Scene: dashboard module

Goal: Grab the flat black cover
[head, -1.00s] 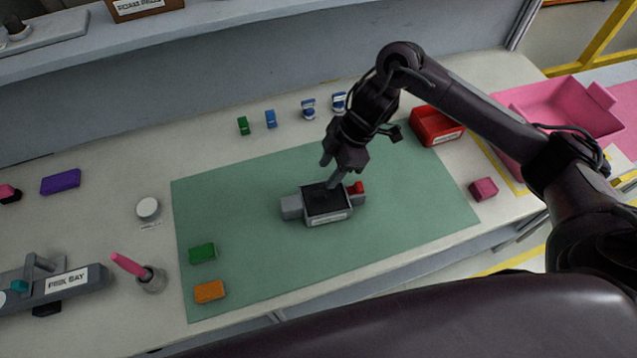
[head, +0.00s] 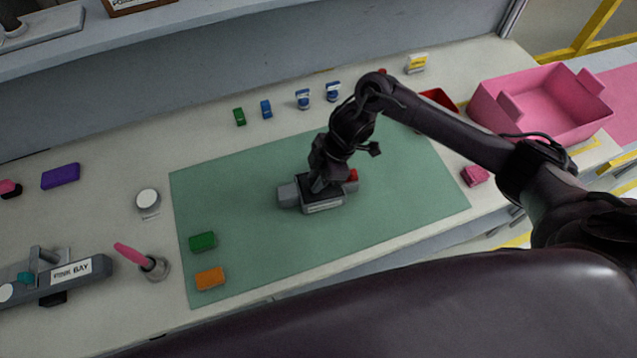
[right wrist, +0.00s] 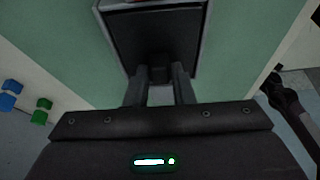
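The flat black cover (right wrist: 157,35) lies in the top of a small grey module (head: 322,207) on the green mat. It shows at the top of the right wrist view, with a small dark raised block (right wrist: 159,73) at its near edge. My right gripper (right wrist: 160,78) is down at the cover, its two fingers on either side of that block. I cannot tell whether the fingers press on it or stand just clear. In the head view my right gripper (head: 319,188) hides much of the cover. My left gripper is not in view.
The green mat (head: 390,205) is mostly clear, with a green block (head: 203,241) and an orange block (head: 210,279) at its left. A red part (head: 352,175) sits at the module's right end. A pink bin (head: 540,105) and a red bin (head: 438,98) stand at the right.

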